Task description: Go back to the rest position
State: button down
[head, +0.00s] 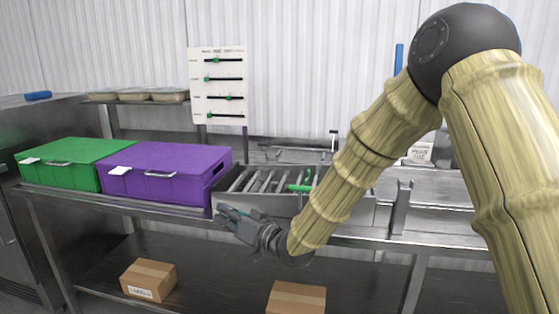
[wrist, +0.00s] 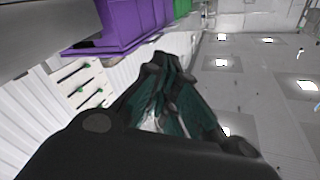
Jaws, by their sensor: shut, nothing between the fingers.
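My gripper (head: 236,221) is in front of the counter in the head view, near the left front corner of the metal roller tray (head: 222,200). It is empty, and its fingers are together. In the wrist view my gripper (wrist: 168,66) shows as dark, greenish fingers closed at the tips, with nothing between them. My arm reaches in from the right side of the head view, bent at the elbow, and hides part of the tray and counter.
A purple crate (head: 150,185) and a green crate (head: 60,178) stand on the counter left of my gripper. Cardboard boxes (head: 148,278) sit on the lower shelf. Free air lies in front of the counter.

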jog(key=s+d+f+m+g+h+p, duration=0.15)
jog(key=s+d+f+h, duration=0.35)
jog(key=f, duration=0.6)
jog(key=s+d+f+m+h+p, duration=0.15)
jog(key=s+d+f, duration=0.25)
jog(key=d+f, duration=0.45)
jog(key=s+d+f+m+g+h, duration=0.1)
jog(key=s+d+f+m+h, duration=0.25)
jog(key=f, duration=0.85)
jog(key=s+d+f+g+h+p, duration=0.1)
jog(key=s+d+f, duration=0.3)
jog(key=s, duration=0.7)
jog(key=s+d+f+g+h+p, duration=0.1)
jog(key=s+d+f+g, duration=0.3)
jog(key=s+d, duration=0.5)
jog(key=s+d+f+g+h+p, duration=0.1)
jog(key=s+d+f+g+h, duration=0.2)
jog(key=s+d, duration=0.4)
jog(key=s+f, duration=0.1)
jog(key=s, duration=0.6)
jog(key=shift+p, duration=0.35)
